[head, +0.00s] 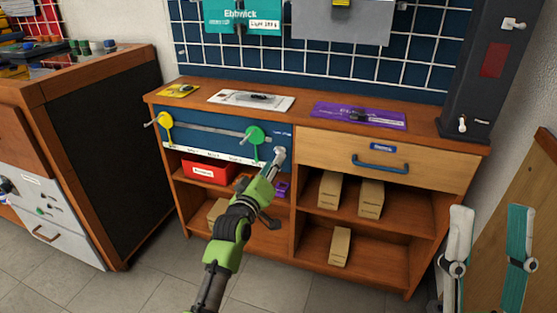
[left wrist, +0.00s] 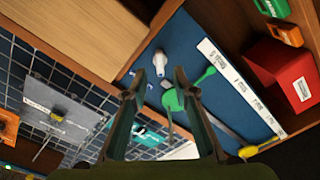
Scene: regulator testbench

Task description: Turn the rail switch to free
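The blue panel (head: 205,128) fills the left half of the cabinet front. A small white knob (head: 281,153) stands out at its right end; I take it for the rail switch, though I cannot read its setting. It also shows in the left wrist view (left wrist: 160,62), just beyond the tips. My left gripper (head: 274,168) is in front of the panel's right end; in the left wrist view (left wrist: 159,76) its fingers are open with nothing held between them. I cannot tell whether a finger touches the knob. My right gripper is not in view.
A green lever (head: 254,135) sits close left of the knob, partly behind a finger in the wrist view. A yellow lever (head: 165,120) is further left. A wooden drawer (head: 420,171) adjoins on the right. Shelves below hold a red box (head: 208,170) and cardboard boxes (head: 330,190).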

